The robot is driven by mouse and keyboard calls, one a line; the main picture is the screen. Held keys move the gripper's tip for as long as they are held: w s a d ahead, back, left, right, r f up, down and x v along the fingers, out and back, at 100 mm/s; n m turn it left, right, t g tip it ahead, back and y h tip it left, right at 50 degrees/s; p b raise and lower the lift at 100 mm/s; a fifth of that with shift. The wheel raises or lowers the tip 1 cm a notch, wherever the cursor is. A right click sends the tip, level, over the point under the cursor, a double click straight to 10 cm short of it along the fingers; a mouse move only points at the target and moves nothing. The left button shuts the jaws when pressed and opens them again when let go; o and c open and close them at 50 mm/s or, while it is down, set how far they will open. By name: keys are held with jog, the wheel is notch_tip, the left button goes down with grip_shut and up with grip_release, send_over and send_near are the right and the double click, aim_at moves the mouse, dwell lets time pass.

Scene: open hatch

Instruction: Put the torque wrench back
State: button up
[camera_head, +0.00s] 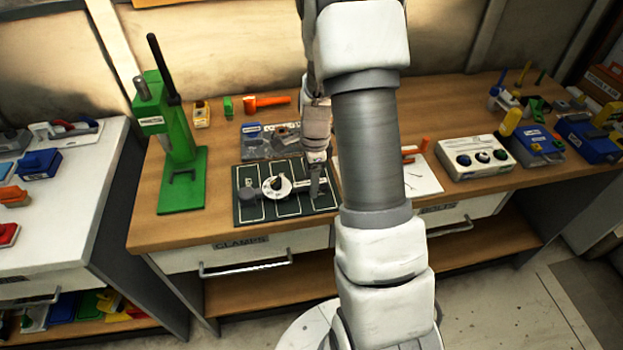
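A dark board (288,209) with pale outlined sections lies on the wooden bench. On it is a tool with a round white dial and dark centre (276,186) and a pale bar running right, which looks like the torque wrench. My gripper (316,192) points down at the right part of the board, at the right end of that bar. Its fingers are small and partly merged with the bar, so I cannot tell whether they are closed on it or only beside it. My arm hides the bench just right of the board.
A green press (178,150) stands left of the board. A grey tray (270,141) and an orange-handled mallet (266,102) lie behind it. Right of my arm are a white sheet (422,178), a box with three dials (474,157) and blue tools (538,146). The bench front is clear.

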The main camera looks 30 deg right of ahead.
notch_tip(320, 180, up, 18)
jog(key=p, duration=0.1)
jog(key=shift+d+f, duration=0.25)
jog(key=shift+d, duration=0.1)
jog(key=s+a+r+n+t, duration=0.2)
jog(key=s+a+r+n, duration=0.3)
jog(key=s+n, duration=0.4)
jog(key=s+a+r+n+t, duration=0.3)
jog(key=s+a+r+n, duration=0.2)
jog(key=s+a+n, duration=0.3)
jog(key=shift+s+r+n, duration=0.4)
jog(key=shift+s+n, duration=0.45)
jog(key=shift+n, duration=1.15)
jog(key=shift+a, duration=0.1)
